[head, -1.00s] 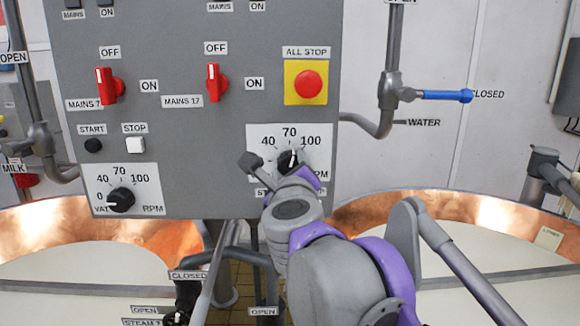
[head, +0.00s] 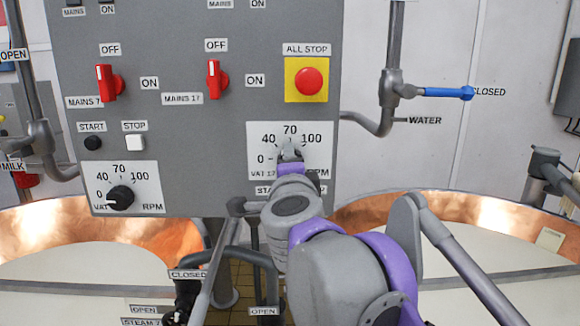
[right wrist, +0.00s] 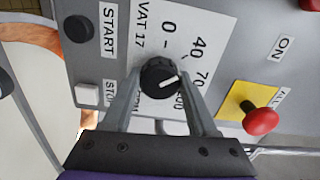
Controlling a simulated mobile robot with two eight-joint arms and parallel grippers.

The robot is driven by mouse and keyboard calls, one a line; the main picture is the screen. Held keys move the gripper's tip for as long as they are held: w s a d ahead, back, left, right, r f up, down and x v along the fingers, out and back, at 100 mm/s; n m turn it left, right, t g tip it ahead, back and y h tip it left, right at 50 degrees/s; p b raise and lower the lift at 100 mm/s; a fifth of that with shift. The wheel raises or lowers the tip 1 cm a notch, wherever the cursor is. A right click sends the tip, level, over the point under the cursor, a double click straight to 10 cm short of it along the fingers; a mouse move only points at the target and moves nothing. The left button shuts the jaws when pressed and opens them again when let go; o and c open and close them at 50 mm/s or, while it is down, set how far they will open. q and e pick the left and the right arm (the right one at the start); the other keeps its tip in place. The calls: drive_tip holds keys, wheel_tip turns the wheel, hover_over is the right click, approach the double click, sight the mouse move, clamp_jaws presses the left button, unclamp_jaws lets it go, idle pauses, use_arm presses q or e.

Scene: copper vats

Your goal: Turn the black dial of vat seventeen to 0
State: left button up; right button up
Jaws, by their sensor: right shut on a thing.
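The black dial of vat seventeen (right wrist: 160,77) sits on its white scale plate (right wrist: 205,35), marked 0, 40, 70 and 100. In the right wrist view its white mark points about at 70. The two fingers of my right gripper (right wrist: 161,88) stand on either side of it, shut on it. In the head view the right gripper (head: 289,156) covers most of the dial, below the 70 on the plate (head: 262,134). My left gripper is not in view.
The red ALL STOP button (head: 308,81) is above the dial. A red MAINS 17 switch (head: 213,80) is up and left. Vat seven's dial (head: 120,197) is at lower left. Copper vats (head: 400,208) stand below the panel.

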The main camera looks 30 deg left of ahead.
drive_tip(key=shift+n+b, duration=0.4)
drive_tip(key=shift+n, duration=4.6)
drive_tip(key=o, duration=1.4)
drive_tip(key=b+v, duration=0.1)
drive_tip(key=v, duration=0.9)
drive_tip(key=shift+s+d+f+b, duration=0.1)
drive_tip(key=shift+s+d+b, duration=0.2)
drive_tip(key=shift+b, duration=0.1)
